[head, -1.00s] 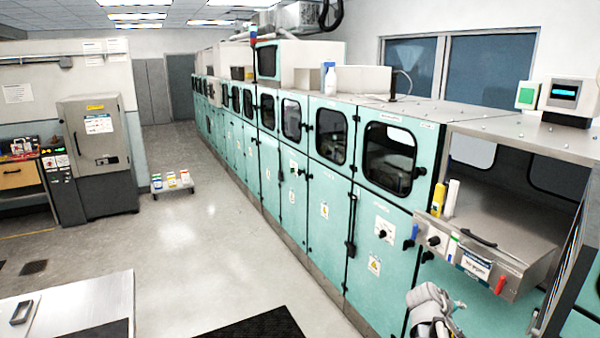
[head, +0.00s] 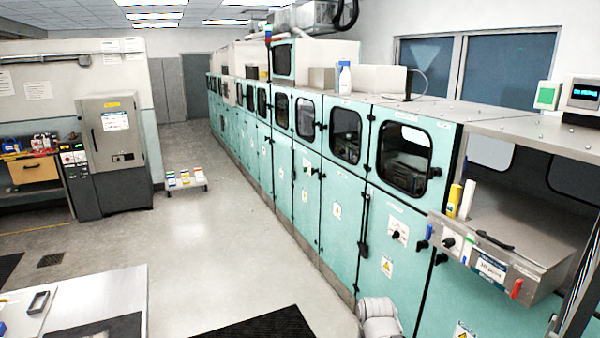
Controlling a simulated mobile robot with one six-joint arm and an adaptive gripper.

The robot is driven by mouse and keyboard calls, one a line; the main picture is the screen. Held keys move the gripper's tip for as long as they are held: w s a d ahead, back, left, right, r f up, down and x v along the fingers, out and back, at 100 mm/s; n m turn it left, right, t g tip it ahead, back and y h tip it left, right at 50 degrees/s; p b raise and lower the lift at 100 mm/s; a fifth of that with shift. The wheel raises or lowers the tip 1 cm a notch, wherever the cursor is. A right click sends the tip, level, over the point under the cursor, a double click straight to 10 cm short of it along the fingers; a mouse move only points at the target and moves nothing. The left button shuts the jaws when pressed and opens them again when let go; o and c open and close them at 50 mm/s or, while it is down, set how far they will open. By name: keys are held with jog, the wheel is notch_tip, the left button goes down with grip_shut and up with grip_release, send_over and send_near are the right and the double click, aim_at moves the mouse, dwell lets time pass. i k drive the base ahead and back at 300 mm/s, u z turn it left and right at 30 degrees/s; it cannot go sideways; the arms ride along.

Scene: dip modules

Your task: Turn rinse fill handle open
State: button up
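The open wet station at the right has a steel front panel (head: 525,287) with several small controls. A blue lever (head: 430,232) sits at its left end and a red lever (head: 516,289) points down near its right end. A black knob (head: 447,242) is beside the blue lever. The labels are too small to read, so I cannot tell which one is the rinse fill handle. A grey rounded part of my arm shows at the bottom edge, below and left of the panel. My gripper is not in view.
Teal cabinets (head: 345,200) run in a row to the back. A yellow bottle (head: 453,200) and a white bottle (head: 467,199) stand on the station's left edge. The floor (head: 200,250) left of the cabinets is mostly clear.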

aim_at(429, 231)
jog(key=z, duration=0.15)
jog(key=i, duration=0.75)
jog(key=z, duration=0.55)
